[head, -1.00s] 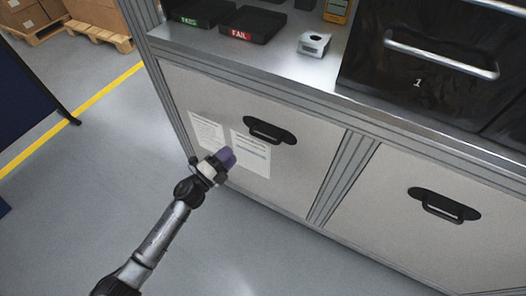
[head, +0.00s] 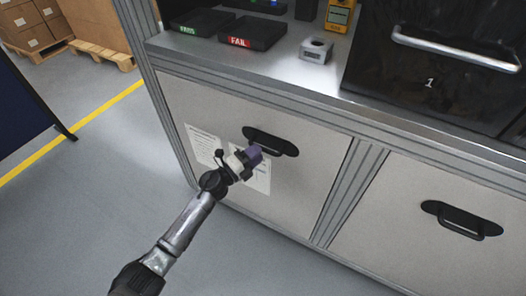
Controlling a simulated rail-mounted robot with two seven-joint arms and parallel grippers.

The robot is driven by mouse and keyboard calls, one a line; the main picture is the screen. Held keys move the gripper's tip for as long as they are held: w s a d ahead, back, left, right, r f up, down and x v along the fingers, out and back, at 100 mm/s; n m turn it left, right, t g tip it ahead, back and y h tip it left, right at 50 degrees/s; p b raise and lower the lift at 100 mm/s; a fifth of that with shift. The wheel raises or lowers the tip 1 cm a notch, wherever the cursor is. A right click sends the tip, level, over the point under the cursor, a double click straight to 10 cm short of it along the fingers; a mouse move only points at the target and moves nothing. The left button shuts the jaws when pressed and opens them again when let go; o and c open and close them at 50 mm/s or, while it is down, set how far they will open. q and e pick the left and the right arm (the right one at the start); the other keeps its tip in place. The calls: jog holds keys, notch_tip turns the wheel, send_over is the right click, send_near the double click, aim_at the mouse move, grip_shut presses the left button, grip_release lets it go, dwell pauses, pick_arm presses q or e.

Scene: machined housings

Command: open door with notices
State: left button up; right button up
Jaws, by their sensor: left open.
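The door with notices (head: 303,188) is the left grey panel of the bench front and looks shut. Two white paper notices are on it: the left notice (head: 202,142) and the right notice (head: 262,178), which my arm partly covers. Its black handle (head: 272,142) sits near the door's top edge. My left gripper (head: 254,153) is open, just below and in front of the handle's left part. I cannot tell whether it touches the handle. My right gripper is not in view.
A second grey door with a black handle (head: 460,220) is to the right. On the bench top are a PASS tray (head: 202,22), a FAIL tray (head: 252,34), a machined housing (head: 316,50) and a black drawer unit (head: 430,75). Open floor lies left of the bench.

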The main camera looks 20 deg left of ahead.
pick_arm(q)
jog(key=shift+b+x, duration=0.35)
jog(key=shift+x, duration=1.3)
jog(key=shift+c, duration=0.4)
grip_shut()
